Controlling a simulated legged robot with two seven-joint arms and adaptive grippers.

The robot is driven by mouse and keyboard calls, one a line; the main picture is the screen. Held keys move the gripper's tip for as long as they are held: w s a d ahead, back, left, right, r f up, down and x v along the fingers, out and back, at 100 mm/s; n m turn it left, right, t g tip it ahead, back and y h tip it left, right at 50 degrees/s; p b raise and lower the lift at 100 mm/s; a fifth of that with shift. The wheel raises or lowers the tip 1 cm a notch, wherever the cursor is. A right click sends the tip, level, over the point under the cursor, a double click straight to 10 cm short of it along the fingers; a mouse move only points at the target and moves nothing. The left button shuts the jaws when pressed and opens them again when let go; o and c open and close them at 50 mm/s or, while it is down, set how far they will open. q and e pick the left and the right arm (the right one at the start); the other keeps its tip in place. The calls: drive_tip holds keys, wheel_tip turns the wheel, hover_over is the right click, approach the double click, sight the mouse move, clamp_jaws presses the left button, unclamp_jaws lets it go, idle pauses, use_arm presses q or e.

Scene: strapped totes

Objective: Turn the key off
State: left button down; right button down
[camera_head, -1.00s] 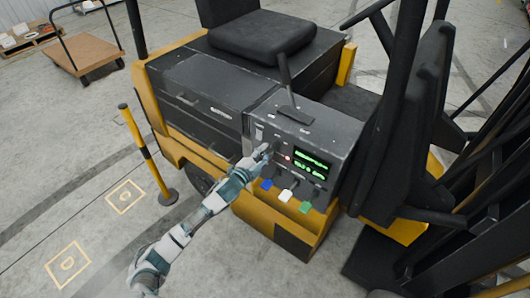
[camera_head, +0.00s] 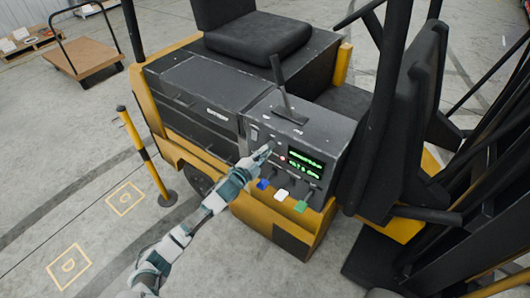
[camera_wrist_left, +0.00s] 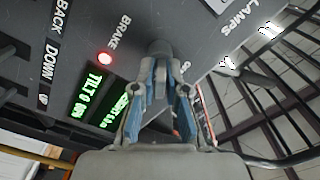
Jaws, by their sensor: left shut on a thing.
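The forklift's dark control panel (camera_head: 312,140) is in the middle of the head view. My left gripper (camera_head: 268,148) reaches it from the lower left, at the panel's face left of the green display. In the left wrist view, my left gripper (camera_wrist_left: 160,88) is shut on a dark round key piece (camera_wrist_left: 160,48) that sticks out of the panel. The blue-grey fingers stand on both sides of it. The key's exact turn angle cannot be told, and in the head view my fingers hide it. My right gripper is not in view.
A lit red brake lamp (camera_wrist_left: 105,58) and a green display (camera_wrist_left: 98,100) sit close beside my fingers. Blue, white (camera_head: 281,195) and green levers stand below the panel. A tall black lever (camera_head: 279,80) rises above. A yellow-black post (camera_head: 143,150) stands left.

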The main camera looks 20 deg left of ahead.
use_arm(q)
drive_tip(key=shift+a+f+n+p, duration=0.2)
drive_tip(key=shift+f+n+p, duration=0.2)
drive_tip(key=shift+n+p, duration=0.55)
drive_tip(key=shift+f+n, duration=0.15)
drive_tip(key=shift+n, duration=0.3)
drive_tip(key=shift+s+b, duration=0.1)
drive_tip(key=shift+b, duration=0.2)
drive_tip(key=shift+f, duration=0.1)
drive_tip(key=c, duration=1.3)
unclamp_jaws()
drive_tip(key=shift+c, duration=0.2)
drive_tip(key=shift+o, duration=0.3)
drive_tip(key=shift+a+r, duration=0.1)
drive_tip(key=shift+r, duration=0.1)
drive_tip(key=v, duration=1.1)
drive_tip(key=shift+s+a, duration=0.2)
drive_tip(key=shift+s, duration=0.15)
